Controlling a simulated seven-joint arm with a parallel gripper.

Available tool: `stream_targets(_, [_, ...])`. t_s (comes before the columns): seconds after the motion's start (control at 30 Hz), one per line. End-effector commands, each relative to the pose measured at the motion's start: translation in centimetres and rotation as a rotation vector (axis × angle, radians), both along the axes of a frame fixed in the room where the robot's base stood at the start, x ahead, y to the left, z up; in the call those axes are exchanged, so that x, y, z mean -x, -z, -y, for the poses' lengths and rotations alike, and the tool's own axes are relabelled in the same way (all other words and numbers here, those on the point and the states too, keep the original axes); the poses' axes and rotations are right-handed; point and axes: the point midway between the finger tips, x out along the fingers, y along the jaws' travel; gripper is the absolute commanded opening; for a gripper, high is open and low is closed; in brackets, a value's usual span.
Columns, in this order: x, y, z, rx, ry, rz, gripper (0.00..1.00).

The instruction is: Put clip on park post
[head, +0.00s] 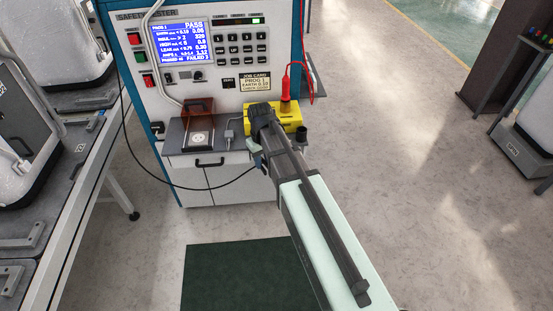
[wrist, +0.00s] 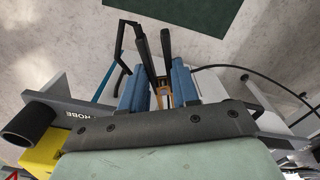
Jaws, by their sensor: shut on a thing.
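My gripper (head: 258,160) is in front of the tester's shelf, low beside the yellow box. In the wrist view its two blue fingers (wrist: 159,88) are shut on the clip (wrist: 166,48). The clip has dark handles pointing away from my gripper and a copper-coloured part between the fingers. In the head view my arm mostly hides it. A small grey post-like fitting (head: 230,131) stands on the shelf, left of my gripper; I cannot tell for certain that it is the park post.
The yellow box (head: 291,117) holds a red probe (head: 285,100) with a red lead. A dark cup (head: 301,133) is at its right. A brown-covered socket fixture (head: 198,130) is on the shelf (head: 176,143). A black cable (head: 185,187) loops below it. A green mat (head: 250,275) lies on the floor.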

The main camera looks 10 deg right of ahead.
Motion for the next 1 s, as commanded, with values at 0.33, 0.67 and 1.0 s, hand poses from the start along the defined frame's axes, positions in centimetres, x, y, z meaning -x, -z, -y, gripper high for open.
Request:
stream_targets(0.33, [-1.4,1.1,-8.9,0.000,-0.153,-0.001,0.08])
stream_targets(0.67, [-1.4,2.0,-17.2,0.001,-0.289,-0.001,0.08])
stream_targets(1.0, [-2.3,3.3,-27.5,0.000,-0.302,0.000,0.08])
